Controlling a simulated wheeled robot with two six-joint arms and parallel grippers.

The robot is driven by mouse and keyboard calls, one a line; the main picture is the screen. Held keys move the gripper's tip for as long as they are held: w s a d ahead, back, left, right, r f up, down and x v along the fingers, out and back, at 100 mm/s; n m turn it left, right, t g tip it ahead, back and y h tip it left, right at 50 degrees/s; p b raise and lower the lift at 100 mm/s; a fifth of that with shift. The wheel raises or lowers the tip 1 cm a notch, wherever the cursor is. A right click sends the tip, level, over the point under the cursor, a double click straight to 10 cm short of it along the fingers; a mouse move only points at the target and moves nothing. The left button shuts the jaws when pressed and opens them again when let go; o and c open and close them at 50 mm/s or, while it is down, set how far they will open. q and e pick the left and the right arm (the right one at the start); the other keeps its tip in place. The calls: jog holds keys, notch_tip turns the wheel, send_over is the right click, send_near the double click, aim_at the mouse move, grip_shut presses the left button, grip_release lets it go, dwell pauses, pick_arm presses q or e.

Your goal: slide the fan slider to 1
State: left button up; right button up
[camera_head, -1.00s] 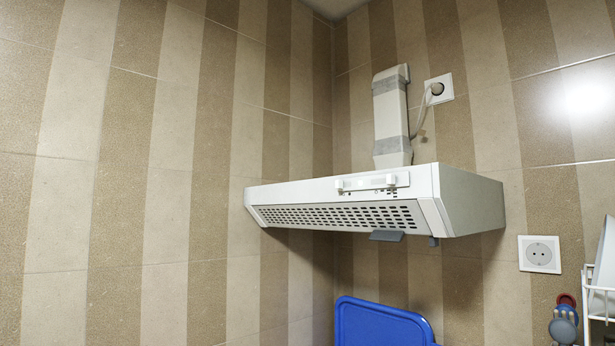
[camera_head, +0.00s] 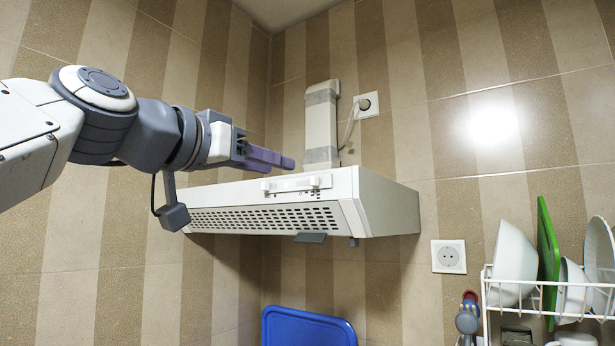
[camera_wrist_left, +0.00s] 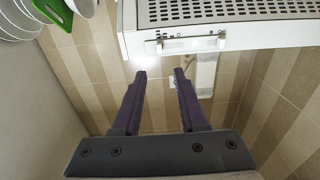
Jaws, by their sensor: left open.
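The cooker hood (camera_head: 385,208) is a white wall unit with a perforated underside. On its front edge is a pale strip with a white block (camera_head: 266,188) near its left end and another white block (camera_head: 314,183) near its right end. I cannot tell which is the fan slider, and no numbers are readable. The strip (camera_wrist_left: 188,43) also shows in the left wrist view, beyond the fingertips. My left gripper (camera_head: 289,162) has purple fingers and is open and empty, appearing just above the strip in the head view. It (camera_wrist_left: 159,74) touches nothing in the wrist view.
A white duct (camera_head: 321,125) rises behind the hood beside a plugged socket (camera_head: 366,104). A white dish rack (camera_head: 486,290) with bowls and a green board (camera_head: 547,250) stands at lower right. A blue panel (camera_head: 308,328) is below. The space before the hood is open.

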aim_at(312, 177)
pick_arm(q)
jog(key=p+x, duration=0.4)
jog(key=x, duration=0.4)
jog(key=shift+w+d+r, duration=0.1)
jog(key=shift+w+d, duration=0.45)
jog(key=shift+w, duration=0.15)
grip_shut()
dwell(0.7)
